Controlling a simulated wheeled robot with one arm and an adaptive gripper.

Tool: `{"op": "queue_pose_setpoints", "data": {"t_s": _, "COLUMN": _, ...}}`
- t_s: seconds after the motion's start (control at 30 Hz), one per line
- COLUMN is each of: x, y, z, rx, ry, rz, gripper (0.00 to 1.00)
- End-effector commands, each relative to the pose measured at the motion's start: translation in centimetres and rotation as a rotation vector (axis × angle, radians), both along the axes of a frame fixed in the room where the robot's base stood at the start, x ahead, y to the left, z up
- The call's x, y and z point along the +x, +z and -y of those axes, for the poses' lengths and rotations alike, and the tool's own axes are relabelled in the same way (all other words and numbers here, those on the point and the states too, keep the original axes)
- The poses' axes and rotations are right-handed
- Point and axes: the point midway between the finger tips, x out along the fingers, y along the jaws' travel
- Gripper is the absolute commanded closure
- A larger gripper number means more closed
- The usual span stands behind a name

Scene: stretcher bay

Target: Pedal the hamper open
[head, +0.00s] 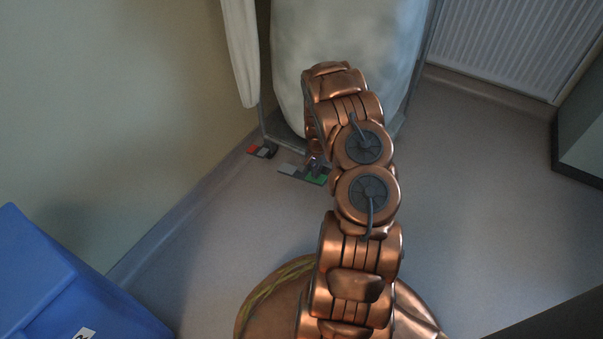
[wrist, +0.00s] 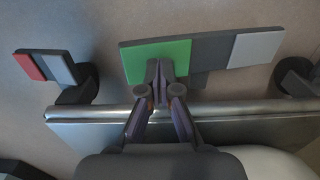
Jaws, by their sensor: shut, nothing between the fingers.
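The hamper is a tall white bag (head: 345,45) on a metal frame; its lower metal rail (wrist: 250,108) crosses the wrist view. A dark pedal bar with a green pad (wrist: 150,62) and a light grey pad (wrist: 255,47) sticks out low at its front. In the head view the green pad (head: 317,180) is beside my arm. My gripper (wrist: 166,82) is shut and empty, its fingertips overlapping the green pad's edge in the wrist view. I cannot tell whether they touch it. In the head view my arm largely hides the gripper (head: 316,164).
A smaller red and grey tab (head: 262,150), also in the wrist view (wrist: 45,67), sits by a caster left of the pedal. A white cloth (head: 240,50) hangs by the left wall. A blue box (head: 70,285) stands front left, a radiator (head: 515,45) behind.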

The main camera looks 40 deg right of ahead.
Motion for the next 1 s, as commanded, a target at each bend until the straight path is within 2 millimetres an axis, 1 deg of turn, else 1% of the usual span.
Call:
{"op": "queue_pose_setpoints", "data": {"t_s": 0.87, "x": 0.0, "y": -1.1, "z": 0.0, "rx": 0.001, "ry": 0.0, "rz": 0.0, "gripper": 1.0}}
{"op": "queue_pose_setpoints", "data": {"t_s": 1.0, "x": 0.0, "y": -0.9, "z": 0.0, "rx": 0.0, "ry": 0.0, "rz": 0.0, "gripper": 1.0}}
